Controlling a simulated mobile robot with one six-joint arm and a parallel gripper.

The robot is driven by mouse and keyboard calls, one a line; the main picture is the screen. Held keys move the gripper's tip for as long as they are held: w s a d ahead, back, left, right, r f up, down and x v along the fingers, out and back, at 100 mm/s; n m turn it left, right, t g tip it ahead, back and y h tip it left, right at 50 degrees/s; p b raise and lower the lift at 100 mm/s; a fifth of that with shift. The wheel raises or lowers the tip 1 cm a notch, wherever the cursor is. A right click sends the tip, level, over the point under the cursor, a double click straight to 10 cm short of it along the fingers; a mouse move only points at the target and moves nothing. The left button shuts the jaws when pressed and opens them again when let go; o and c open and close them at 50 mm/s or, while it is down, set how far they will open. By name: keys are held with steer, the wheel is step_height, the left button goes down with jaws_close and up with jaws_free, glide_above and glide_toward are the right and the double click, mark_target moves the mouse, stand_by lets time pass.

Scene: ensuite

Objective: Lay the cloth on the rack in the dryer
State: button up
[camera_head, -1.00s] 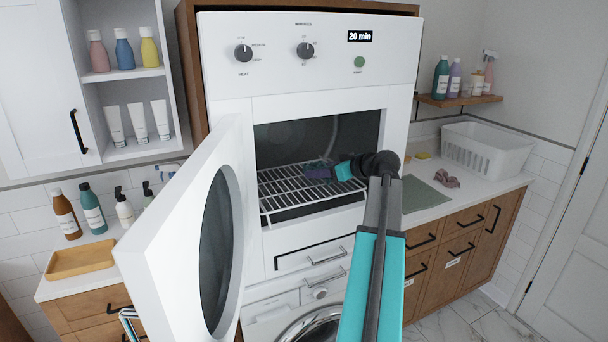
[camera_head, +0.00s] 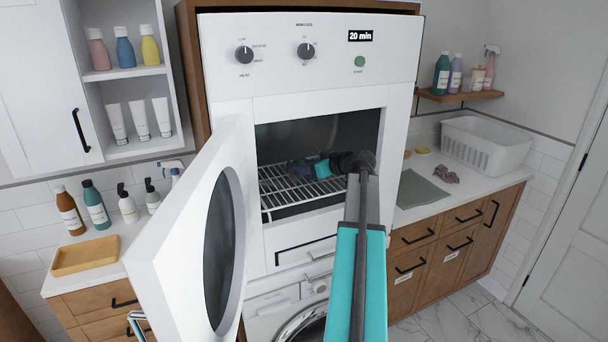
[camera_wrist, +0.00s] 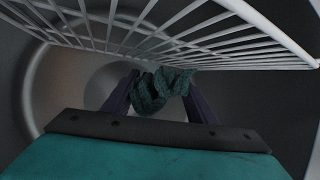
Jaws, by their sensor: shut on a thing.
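The dryer (camera_head: 225,60) stands with its round-windowed door (camera_head: 190,230) swung open to the left. Its white wire rack (camera_head: 290,195) spans the opening. My gripper (camera_head: 299,167) is inside the dryer, over the rack in the head view. In the wrist view, my gripper (camera_wrist: 160,95) is shut on a dark teal, crumpled cloth (camera_wrist: 150,92) between its two purple fingers. The rack (camera_wrist: 190,35) runs across the top of the wrist view. The cloth is too dark and small to make out in the head view. I cannot tell if it touches the rack.
The open door stands close on the left of the opening. On the right counter are a green mat (camera_head: 420,190), a crumpled mauve cloth (camera_head: 446,174) and a white basket (camera_head: 482,144). A wooden tray (camera_head: 86,256) and bottles (camera_head: 95,206) stand on the left counter.

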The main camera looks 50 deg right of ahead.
steer(key=shift+f+p, duration=0.6)
steer(key=shift+f, duration=0.75)
steer(key=shift+f, duration=0.15)
steer(key=o, duration=1.1)
steer(key=shift+c, duration=0.2)
steer(key=shift+r, duration=0.2)
steer(key=shift+s, duration=0.45)
steer(key=b+v, duration=0.3)
steer(key=v, duration=0.7)
steer(key=shift+s+r+b, duration=0.3)
steer(key=shift+s+b, duration=0.05)
steer(key=shift+s, duration=0.15)
steer(key=shift+r, duration=0.1)
